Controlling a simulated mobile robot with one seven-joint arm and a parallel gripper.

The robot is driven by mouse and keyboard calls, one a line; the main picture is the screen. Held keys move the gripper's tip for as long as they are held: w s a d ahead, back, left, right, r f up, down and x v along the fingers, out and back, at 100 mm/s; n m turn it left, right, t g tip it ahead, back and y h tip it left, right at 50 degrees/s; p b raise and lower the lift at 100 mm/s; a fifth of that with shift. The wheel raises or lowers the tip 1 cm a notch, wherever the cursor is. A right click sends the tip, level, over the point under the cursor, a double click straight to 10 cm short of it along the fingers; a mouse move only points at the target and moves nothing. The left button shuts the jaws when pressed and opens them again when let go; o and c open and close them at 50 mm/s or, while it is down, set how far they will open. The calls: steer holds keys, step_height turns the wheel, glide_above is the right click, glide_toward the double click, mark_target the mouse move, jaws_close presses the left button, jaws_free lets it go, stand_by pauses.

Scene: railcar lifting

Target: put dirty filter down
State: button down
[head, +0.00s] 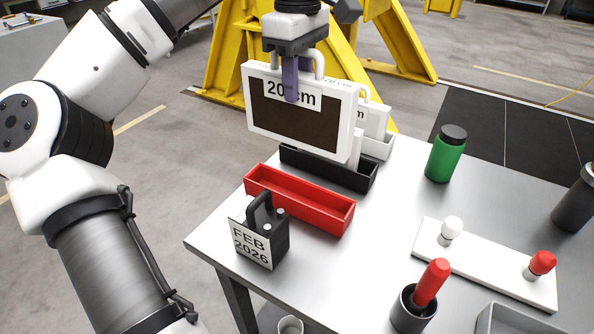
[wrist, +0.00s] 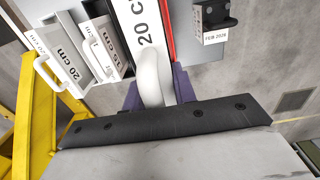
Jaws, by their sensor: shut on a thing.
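The dirty filter (head: 300,115) is a white-framed panel with a dark brown face and a "20 cm" label. My gripper (head: 291,78) is shut on its white handle, and the filter hangs upright. In the wrist view the purple fingers (wrist: 158,92) close around the handle (wrist: 150,75). The filter's lower edge appears above the black tray (head: 335,170), behind the red tray (head: 300,200). The red tray looks empty. A red strip (wrist: 168,30) shows right beside the filter in the wrist view. I cannot tell the exact height above the trays.
White filters stand behind the held one, one (head: 372,122) at a white tray (head: 380,147); both show at left in the wrist view (wrist: 62,58). A "FEB 2026" block (head: 262,232) stands in front of the red tray. A green bottle (head: 446,154) and white board (head: 485,264) are right.

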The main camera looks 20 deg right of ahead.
step_height(320, 180, down, 16)
steer(key=shift+f+p, duration=0.15)
steer(key=shift+p, duration=0.2)
steer(key=c, duration=1.1)
jaws_free()
step_height(320, 180, up, 12)
steer(key=shift+r+b, duration=0.2)
steer(key=shift+b, duration=0.1)
